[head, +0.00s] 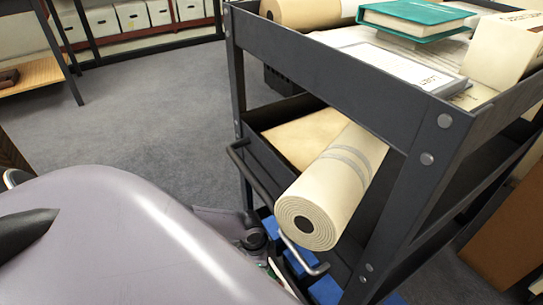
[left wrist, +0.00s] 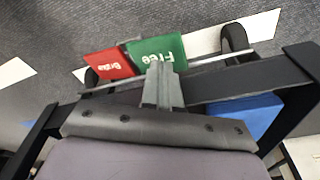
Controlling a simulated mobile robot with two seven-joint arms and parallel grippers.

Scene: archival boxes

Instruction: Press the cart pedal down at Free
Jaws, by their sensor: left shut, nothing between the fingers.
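The cart (head: 345,70) is a black metal shelf cart with a bent handle, standing at the right in the head view. In the left wrist view its pedal has a green part marked Free (left wrist: 172,48) and a red part marked Brake (left wrist: 106,65). My left gripper (left wrist: 160,72) is shut and empty, with its fingertips overlapping the near edge of the green part. I cannot tell whether they touch it. In the head view my left arm hides most of the pedal area and the fingertips are not visible. My right gripper is in neither view.
A green book (head: 415,18) and white papers lie on top. Dark caster wheels (left wrist: 235,38) flank the pedal. Grey carpet (head: 150,120) is free at the left.

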